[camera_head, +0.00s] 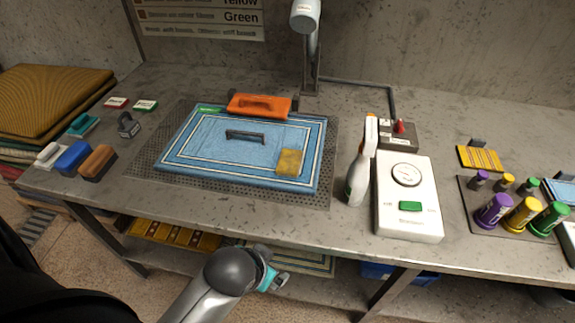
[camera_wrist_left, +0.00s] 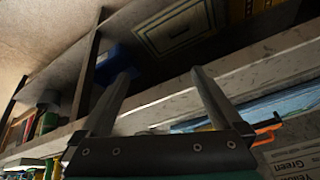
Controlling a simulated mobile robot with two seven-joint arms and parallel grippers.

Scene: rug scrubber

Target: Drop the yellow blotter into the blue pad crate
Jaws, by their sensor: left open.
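The yellow blotter (camera_head: 289,162) looks like a small flat yellow pad, lying on the right part of the blue rug (camera_head: 215,147) on the table. A blue container (camera_head: 377,271), which looks like the blue pad crate, sits low under the table, mostly hidden by the tabletop. A blue shape, likely the same crate, shows in the left wrist view (camera_wrist_left: 117,64). My left gripper (camera_head: 271,277) is in front of the table edge, below and apart from the blotter. Its fingers (camera_wrist_left: 165,76) are spread and empty. My right gripper is not in view.
A spray bottle (camera_head: 357,170) and white control box (camera_head: 408,200) stand right of the rug. Brushes (camera_head: 75,157) are at left, colored bottles (camera_head: 522,214) at right. The table's front edge (camera_head: 230,207) lies between my gripper and the rug.

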